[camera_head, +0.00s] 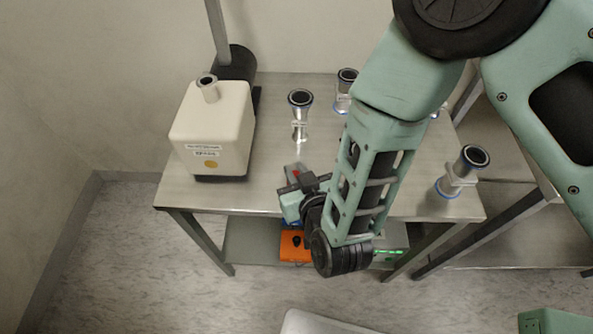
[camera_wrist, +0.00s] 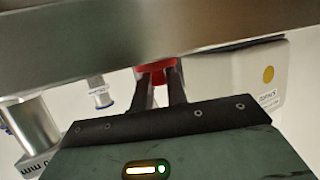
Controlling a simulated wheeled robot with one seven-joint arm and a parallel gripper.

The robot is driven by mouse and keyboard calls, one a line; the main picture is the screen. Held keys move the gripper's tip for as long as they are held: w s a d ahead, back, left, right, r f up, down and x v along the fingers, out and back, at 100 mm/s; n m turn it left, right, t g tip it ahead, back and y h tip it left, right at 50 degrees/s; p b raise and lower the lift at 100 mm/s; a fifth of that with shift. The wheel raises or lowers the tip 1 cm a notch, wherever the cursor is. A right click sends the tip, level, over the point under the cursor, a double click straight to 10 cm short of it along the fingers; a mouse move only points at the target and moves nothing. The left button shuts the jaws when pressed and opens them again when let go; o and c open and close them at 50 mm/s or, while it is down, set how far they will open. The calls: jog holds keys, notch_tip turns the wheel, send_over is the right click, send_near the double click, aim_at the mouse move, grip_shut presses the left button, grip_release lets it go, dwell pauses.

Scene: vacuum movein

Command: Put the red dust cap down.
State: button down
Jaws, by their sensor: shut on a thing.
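The red dust cap (camera_wrist: 157,67) shows in the wrist view between the tips of my two dark fingers. My gripper (camera_wrist: 161,82) is shut on it. The upper part of the cap is hidden behind a wide metal band across the picture. In the head view my gripper (camera_head: 294,179) is over the front part of the steel table (camera_head: 270,150), left of my forearm. The cap is too small and covered there to make out well. I cannot tell whether it touches the table.
A cream pump box (camera_head: 212,130) with an upright port stands on the table's left. A flanged metal fitting (camera_head: 300,113) and another fitting (camera_head: 344,90) stand behind my gripper. A tilted fitting (camera_head: 460,172) is at the right. An orange case (camera_head: 295,247) is below the table.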

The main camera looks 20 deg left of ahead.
jog(key=c, duration=1.4)
grip_release()
jog(key=shift+r, duration=0.2)
jog(key=v, duration=1.2)
jog(key=shift+w, duration=0.1)
